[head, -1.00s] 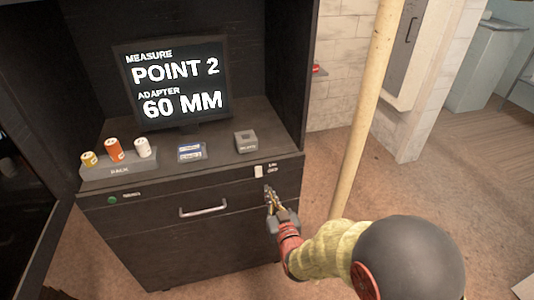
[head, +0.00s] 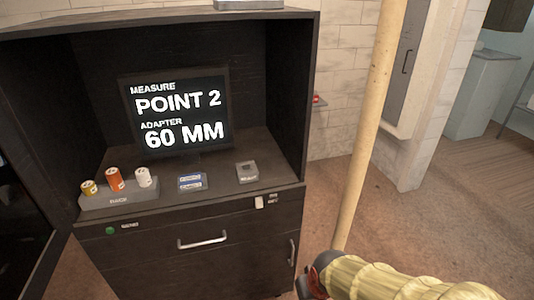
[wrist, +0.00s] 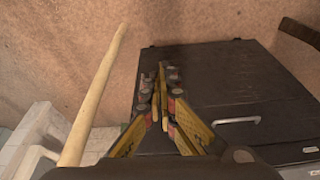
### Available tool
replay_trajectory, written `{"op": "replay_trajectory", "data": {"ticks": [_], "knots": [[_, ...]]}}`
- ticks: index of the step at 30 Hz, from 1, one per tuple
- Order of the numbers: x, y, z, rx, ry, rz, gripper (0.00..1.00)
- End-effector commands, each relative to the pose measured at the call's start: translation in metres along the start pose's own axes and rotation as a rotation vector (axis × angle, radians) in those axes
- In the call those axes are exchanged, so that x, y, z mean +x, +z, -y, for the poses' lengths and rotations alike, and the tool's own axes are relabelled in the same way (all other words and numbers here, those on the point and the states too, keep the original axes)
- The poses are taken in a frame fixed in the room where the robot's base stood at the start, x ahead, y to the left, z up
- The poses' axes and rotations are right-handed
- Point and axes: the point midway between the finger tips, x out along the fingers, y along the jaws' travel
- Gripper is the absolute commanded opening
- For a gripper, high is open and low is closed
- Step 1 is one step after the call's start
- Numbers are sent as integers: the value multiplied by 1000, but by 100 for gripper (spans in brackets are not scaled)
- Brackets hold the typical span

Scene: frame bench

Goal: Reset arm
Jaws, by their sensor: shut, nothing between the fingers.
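My gripper (wrist: 159,95) shows in the wrist view with its two fingers together and nothing between them. Behind it lies the dark front of the cabinet (wrist: 215,85). In the head view my arm, in a yellow sleeve, comes in at the bottom right, beside the cabinet (head: 150,258). The fingertips are not visible there. The monitor (head: 178,108) on the cabinet reads "Measure Point 2, Adapter 60 mm".
A rack (head: 120,195) holds yellow, orange and white cylinders. A blue-labelled item (head: 192,181) and a grey block (head: 247,172) sit beside it. A pale vertical pole (head: 368,130) stands right of the cabinet. Floor (head: 450,210) is open further right.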

Motion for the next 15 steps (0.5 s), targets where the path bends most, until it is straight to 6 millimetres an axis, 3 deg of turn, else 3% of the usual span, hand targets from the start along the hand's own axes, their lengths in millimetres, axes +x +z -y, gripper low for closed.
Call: {"op": "replay_trajectory", "data": {"ticks": [1,3,8,15], "knots": [[-30,11,-8,19,7,23,0],[-68,31,-17,44,16,63,0],[-143,63,-33,103,38,61,0],[-217,52,-53,174,81,-146,0]]}}
